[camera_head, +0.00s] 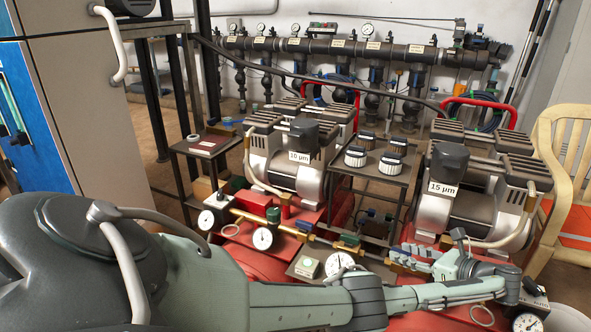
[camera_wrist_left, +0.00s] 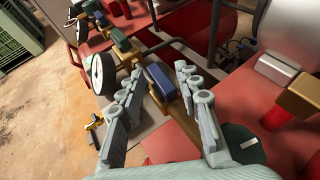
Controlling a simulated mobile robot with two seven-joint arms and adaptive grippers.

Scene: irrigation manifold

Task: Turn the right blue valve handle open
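In the left wrist view a blue valve handle (camera_wrist_left: 158,80) sits on a brass pipe (camera_wrist_left: 181,118). My left gripper (camera_wrist_left: 158,70) is open, with one grey finger on each side of the handle. Gaps show between the handle and both fingers, so I see no clear contact. In the head view my left gripper (camera_head: 408,256) reaches in at the right end of the brass pipe line (camera_head: 319,239), and its fingers hide the handle there. My right gripper is in neither view.
A pressure gauge (camera_head: 338,263) stands left of the gripper; another (camera_head: 527,322) is at lower right. Compressors (camera_head: 468,185) on red tanks stand behind. A green-topped fitting (camera_head: 349,240) and a red block (camera_head: 258,201) sit further left along the pipe. A wooden chair (camera_head: 548,190) is at right.

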